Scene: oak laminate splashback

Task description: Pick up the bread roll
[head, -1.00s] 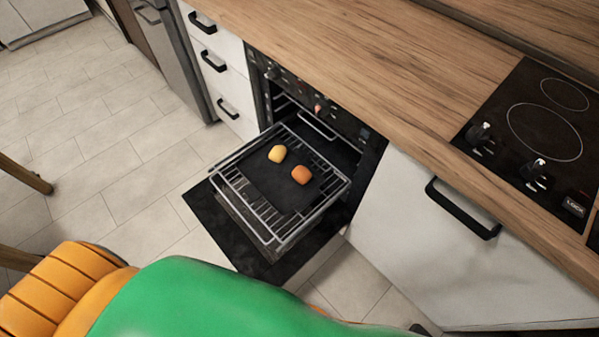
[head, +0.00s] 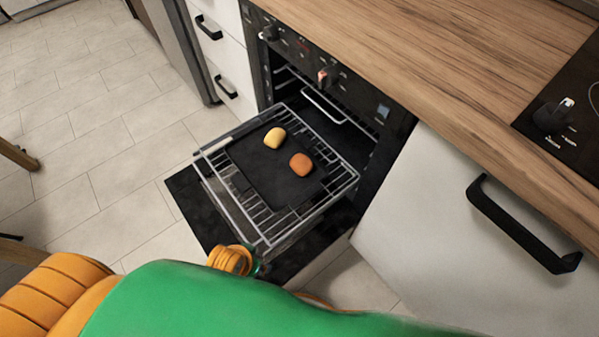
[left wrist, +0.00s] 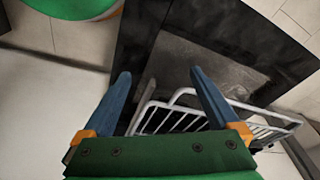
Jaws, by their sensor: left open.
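Two small rounded pieces, a yellow one (head: 275,138) and an orange-brown one (head: 301,164), lie apart on a dark tray (head: 262,185); I cannot tell for sure which is the bread roll. The tray rests on a wire rack (head: 345,182) pulled out of the oven. My left gripper (left wrist: 160,82) is open and empty in the left wrist view, its two blue fingers apart near the rack's bars (left wrist: 183,122). Neither rounded piece shows there. In the head view my left gripper's fingers cannot be made out. My right gripper is in neither current view.
The open oven door (head: 190,210) hangs below the rack. The wooden worktop (head: 400,70) runs above the oven. A white cabinet door with a black handle (head: 515,230) is on the right, drawers (head: 215,50) on the left.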

